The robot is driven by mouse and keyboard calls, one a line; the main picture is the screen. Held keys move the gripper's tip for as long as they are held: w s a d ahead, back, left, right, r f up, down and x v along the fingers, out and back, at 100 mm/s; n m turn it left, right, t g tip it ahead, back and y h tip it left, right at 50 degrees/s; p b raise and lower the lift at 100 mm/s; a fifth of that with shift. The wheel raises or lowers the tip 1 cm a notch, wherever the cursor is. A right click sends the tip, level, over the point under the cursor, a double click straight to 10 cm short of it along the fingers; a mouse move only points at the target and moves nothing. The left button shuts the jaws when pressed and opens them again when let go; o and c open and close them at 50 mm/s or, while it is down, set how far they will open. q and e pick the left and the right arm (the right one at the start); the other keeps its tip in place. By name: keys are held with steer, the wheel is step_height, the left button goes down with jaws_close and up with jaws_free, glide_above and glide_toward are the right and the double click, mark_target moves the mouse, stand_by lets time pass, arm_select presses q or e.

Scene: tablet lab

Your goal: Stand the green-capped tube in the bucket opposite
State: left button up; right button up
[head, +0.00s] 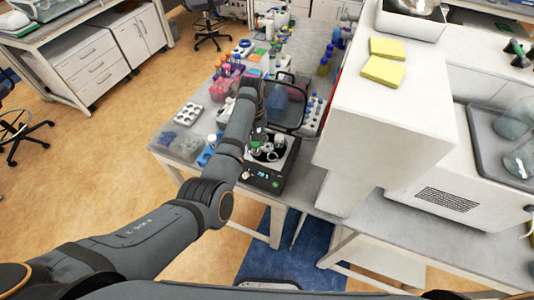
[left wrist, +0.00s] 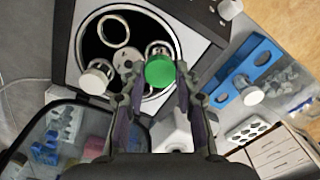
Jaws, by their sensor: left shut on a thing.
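The green-capped tube shows its cap in the left wrist view (left wrist: 161,70) and small in the head view (head: 256,142). My left gripper (left wrist: 157,78) is shut on it, one finger on each side of the cap. The tube is over the right part of the open centrifuge's round bowl (head: 277,183). The cap hides its body, so I cannot tell whether its lower end is in a bucket. A white-capped tube (left wrist: 97,77) stands in the rotor at left. An empty ring-shaped bucket (left wrist: 113,31) shows at the top of the bowl. My right gripper is not in view.
The raised centrifuge lid (head: 290,104) stands behind the bowl. A blue rack (left wrist: 236,88) with a white-capped tube is beside the centrifuge. Tube racks and bottles crowd the bench behind. A large white machine (head: 362,130) stands at right.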

arm_select(q)
steer(key=shift+f, duration=0.65)
steer(key=o, duration=1)
steer(key=shift+c, duration=0.2)
step_height(320, 180, up, 12)
steer(key=shift+f, duration=0.1)
